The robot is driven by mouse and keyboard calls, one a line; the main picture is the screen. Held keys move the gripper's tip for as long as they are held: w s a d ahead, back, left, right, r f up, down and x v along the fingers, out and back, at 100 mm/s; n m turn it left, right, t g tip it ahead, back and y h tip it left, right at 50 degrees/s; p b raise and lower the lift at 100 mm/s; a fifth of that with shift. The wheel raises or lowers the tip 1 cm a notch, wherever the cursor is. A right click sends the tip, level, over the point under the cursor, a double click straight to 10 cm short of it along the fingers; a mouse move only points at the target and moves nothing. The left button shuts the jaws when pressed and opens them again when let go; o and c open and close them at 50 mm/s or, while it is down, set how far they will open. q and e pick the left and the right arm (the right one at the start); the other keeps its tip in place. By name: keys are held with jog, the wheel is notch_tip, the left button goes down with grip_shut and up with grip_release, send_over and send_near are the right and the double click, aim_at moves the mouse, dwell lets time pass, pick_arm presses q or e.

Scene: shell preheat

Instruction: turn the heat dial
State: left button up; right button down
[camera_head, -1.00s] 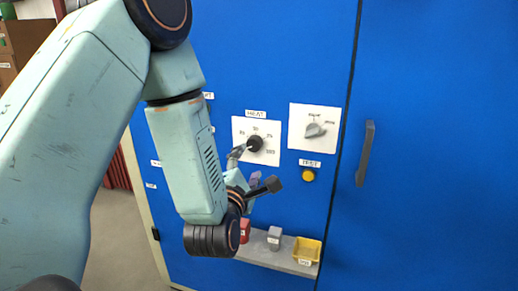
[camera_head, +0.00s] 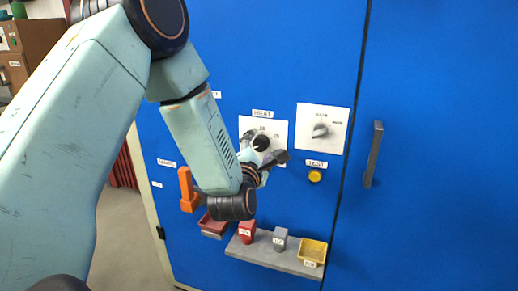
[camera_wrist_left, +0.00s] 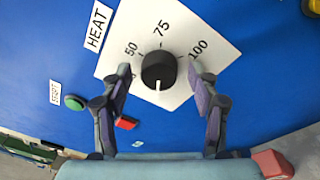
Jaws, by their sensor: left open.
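The heat dial (camera_head: 261,143) is a round black knob on a white plate under a HEAT label. In the left wrist view the dial (camera_wrist_left: 159,70) shows numbers 50, 75 and 100, and its white mark points to the bottom of the picture, away from 75. My left gripper (camera_head: 266,149) is at the dial in the head view, partly covering the plate. In the left wrist view my left gripper (camera_wrist_left: 160,80) is open, with one finger on each side of the dial and visible gaps to it. My right gripper is not in view.
A cabinet handle (camera_head: 373,155) is farther right. An orange handle (camera_head: 187,190) is at left. Below, a shelf (camera_head: 250,252) holds red and grey blocks and a yellow bin (camera_head: 313,250).

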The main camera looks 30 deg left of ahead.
pick_arm(q)
jog(key=c, duration=1.2)
